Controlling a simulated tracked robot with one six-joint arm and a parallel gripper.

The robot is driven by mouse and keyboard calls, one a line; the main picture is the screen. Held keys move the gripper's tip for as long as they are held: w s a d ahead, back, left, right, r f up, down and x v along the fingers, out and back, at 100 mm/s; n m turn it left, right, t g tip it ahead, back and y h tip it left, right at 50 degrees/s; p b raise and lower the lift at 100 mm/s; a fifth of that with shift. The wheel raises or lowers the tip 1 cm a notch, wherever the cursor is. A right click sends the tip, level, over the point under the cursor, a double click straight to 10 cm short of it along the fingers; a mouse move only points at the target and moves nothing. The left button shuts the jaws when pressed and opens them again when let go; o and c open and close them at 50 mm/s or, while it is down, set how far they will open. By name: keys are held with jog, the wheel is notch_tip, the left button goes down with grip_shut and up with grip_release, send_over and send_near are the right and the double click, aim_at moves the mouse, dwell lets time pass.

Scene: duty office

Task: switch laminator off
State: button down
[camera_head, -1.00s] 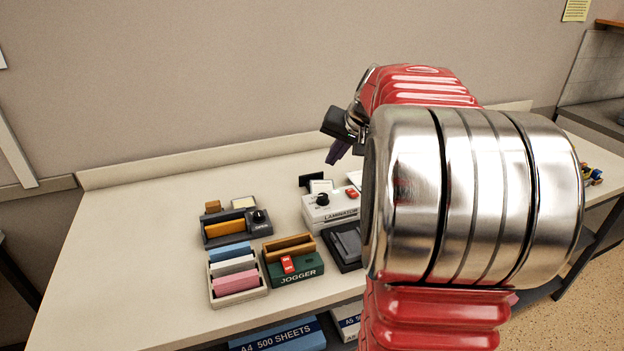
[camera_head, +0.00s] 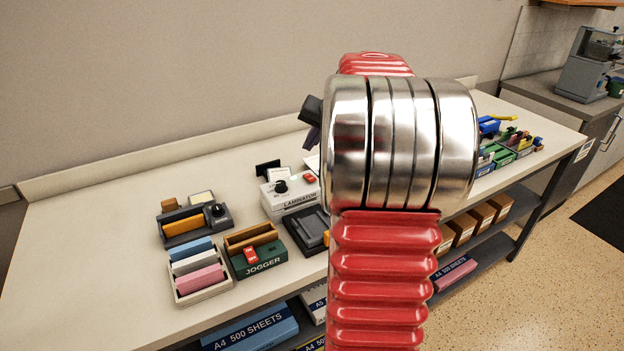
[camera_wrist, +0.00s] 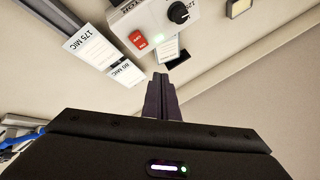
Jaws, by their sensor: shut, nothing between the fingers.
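The white laminator (camera_head: 290,195) stands on the bench in the head view, with a black knob (camera_head: 281,187) and a red switch (camera_head: 309,178) on its top. In the wrist view the laminator (camera_wrist: 155,14) is at the top, upside down, with its red rocker switch (camera_wrist: 138,40) and black knob (camera_wrist: 178,13). My gripper (camera_wrist: 160,80) is shut and empty, its dark fingertips pointing toward the laminator and apart from the switch in the picture. In the head view my arm hides most of the gripper (camera_head: 312,138) and the laminator's right end.
A green jogger (camera_head: 258,256), a tray of coloured blocks (camera_head: 204,290) and a dark unit with an orange block (camera_head: 193,226) stand left and in front of the laminator. A dark flat device (camera_head: 309,230) lies before it. The bench's left end (camera_head: 90,240) is clear.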

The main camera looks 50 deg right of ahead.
aim_at(312, 179)
jog(key=shift+s+a+f, duration=0.1)
jog(key=shift+s+f, duration=0.1)
jog(key=shift+f, duration=0.95)
jog(key=shift+s+a+f, duration=0.1)
jog(key=shift+s+f, duration=0.1)
jog(key=shift+f, duration=0.95)
jog(key=shift+s+f, duration=0.2)
jog(key=shift+f, duration=0.95)
jog(key=shift+s+f, duration=0.1)
jog(key=shift+f, duration=0.6)
jog(key=shift+r, duration=0.1)
dwell(0.3)
jog(key=shift+r, duration=0.7)
jog(key=shift+w+d+r, duration=0.1)
jog(key=shift+w+r, duration=0.1)
jog(key=shift+r, duration=0.6)
jog(key=shift+w+r, duration=0.15)
jog(key=shift+r, duration=0.7)
jog(key=shift+w+d+r, duration=0.1)
jog(key=shift+w+r, duration=0.1)
jog(key=shift+r, duration=0.6)
jog(key=shift+a, duration=0.1)
